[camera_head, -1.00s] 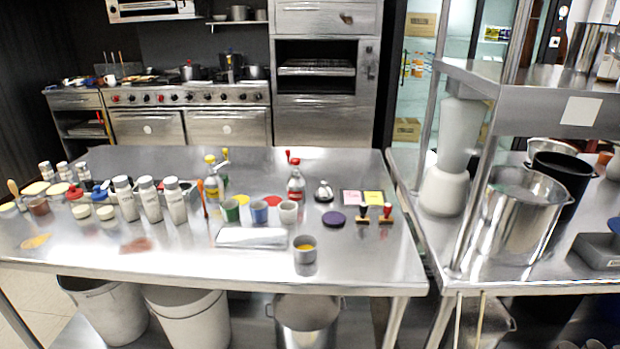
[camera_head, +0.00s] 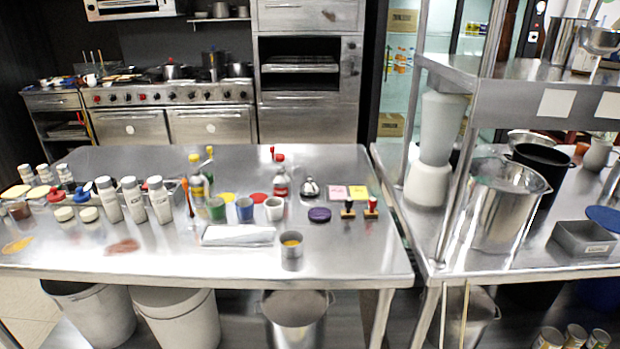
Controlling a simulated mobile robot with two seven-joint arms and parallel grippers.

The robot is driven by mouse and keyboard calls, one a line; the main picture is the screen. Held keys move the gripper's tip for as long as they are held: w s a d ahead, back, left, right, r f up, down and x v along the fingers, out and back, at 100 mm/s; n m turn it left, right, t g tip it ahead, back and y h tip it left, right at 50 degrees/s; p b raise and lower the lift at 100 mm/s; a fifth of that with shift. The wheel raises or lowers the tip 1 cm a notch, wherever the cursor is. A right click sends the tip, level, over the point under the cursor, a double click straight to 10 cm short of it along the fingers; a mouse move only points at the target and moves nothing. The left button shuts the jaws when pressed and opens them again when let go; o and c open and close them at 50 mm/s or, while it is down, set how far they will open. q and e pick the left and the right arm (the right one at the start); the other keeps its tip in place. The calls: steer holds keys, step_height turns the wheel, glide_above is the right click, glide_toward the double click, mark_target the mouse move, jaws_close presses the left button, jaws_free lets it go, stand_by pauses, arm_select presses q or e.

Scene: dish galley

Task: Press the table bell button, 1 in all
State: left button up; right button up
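The table bell (camera_head: 309,188) is a small silver dome on a dark base. It stands on the steel table (camera_head: 340,262), right of the red-capped bottle (camera_head: 280,177) and left of the pink and yellow note pads (camera_head: 347,192). Its button is on top, too small to see in detail. Nothing covers the bell. Neither of my grippers shows in the head view.
A purple disc (camera_head: 319,215) and two stamps (camera_head: 371,208) are near the bell. Cups, including a white one (camera_head: 273,208), stand to its left. A second steel table with a large pot (camera_head: 503,205) is at right. The table's front right is bare.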

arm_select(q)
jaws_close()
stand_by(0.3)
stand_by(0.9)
